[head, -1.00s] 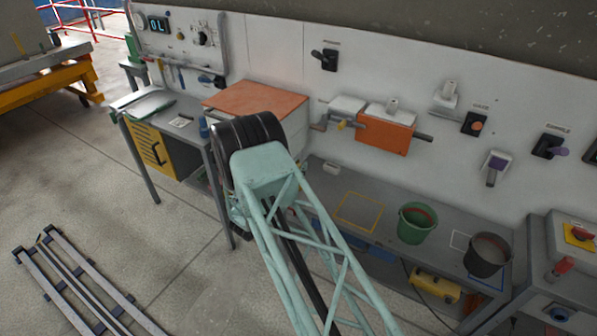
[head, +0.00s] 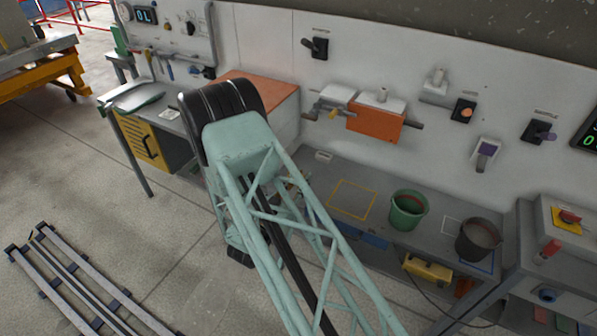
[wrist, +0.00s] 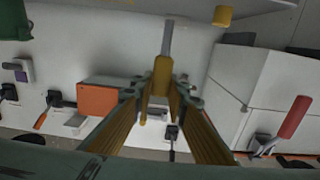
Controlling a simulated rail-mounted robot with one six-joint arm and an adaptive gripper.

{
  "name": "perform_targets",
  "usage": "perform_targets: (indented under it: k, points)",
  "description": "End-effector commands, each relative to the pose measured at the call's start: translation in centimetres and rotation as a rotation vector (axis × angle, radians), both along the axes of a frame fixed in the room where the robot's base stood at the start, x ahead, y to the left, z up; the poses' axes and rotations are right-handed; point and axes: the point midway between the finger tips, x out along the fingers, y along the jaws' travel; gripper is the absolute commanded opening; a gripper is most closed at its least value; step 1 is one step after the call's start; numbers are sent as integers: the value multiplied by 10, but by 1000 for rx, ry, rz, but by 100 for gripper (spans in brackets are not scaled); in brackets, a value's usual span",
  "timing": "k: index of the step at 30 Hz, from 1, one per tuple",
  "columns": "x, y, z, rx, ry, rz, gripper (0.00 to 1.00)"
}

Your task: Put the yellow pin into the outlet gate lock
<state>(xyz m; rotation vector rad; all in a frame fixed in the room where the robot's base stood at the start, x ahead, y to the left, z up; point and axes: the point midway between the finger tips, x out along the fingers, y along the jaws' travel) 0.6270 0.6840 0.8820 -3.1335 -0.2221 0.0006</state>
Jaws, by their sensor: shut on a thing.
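My gripper (wrist: 160,95) has its yellow fingers closed on the yellow pin (wrist: 162,76) in the wrist view. The pin's grey shank (wrist: 168,38) points away from the fingers and touches nothing that I can make out. In the head view my arm hides the gripper and pin. An orange box (head: 375,122) with a grey bar and a small yellow part is on the wall; it also shows in the wrist view (wrist: 98,98). I cannot tell which part is the outlet gate lock.
A grey bench holds a green bucket (head: 408,210) and a dark bucket (head: 478,240). Several switches line the wall, one with a purple part (head: 486,149). A grey cabinet (head: 555,225) stands at the right. A red handle (wrist: 295,117) shows in the wrist view.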

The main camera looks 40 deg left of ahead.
Motion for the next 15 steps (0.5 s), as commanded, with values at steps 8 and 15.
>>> perform_targets:
  k: [8,15]
  points:
    - [-9,-13,2,0,-1,0,3]
    - [-9,-14,2,0,-1,-1,3]
